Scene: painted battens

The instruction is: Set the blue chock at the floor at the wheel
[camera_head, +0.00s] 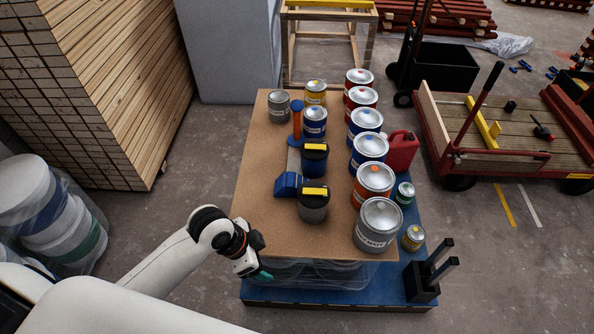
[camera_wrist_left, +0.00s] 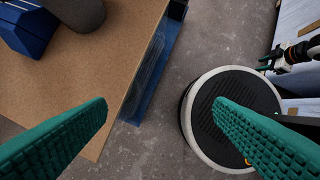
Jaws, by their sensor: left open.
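The blue chock (camera_head: 288,185) is a small wedge lying on the brown tabletop, left of a grey can with a yellow label; part of it also shows at the upper left of the left wrist view (camera_wrist_left: 25,25). My left gripper (camera_head: 258,272) is at the table's near left edge, below the chock and apart from it. In the left wrist view its two green fingers (camera_wrist_left: 160,132) are wide apart with nothing between them. A dark wheel (camera_head: 458,183) shows under the red cart's near left corner.
Several paint cans (camera_head: 376,224) stand on the brown board (camera_head: 255,205) around the chock, with an orange-handled tool (camera_head: 297,120) behind it. A red can (camera_head: 401,151) and a black two-pronged holder (camera_head: 430,275) are at the right. Floor beside the cart (camera_head: 480,215) is clear.

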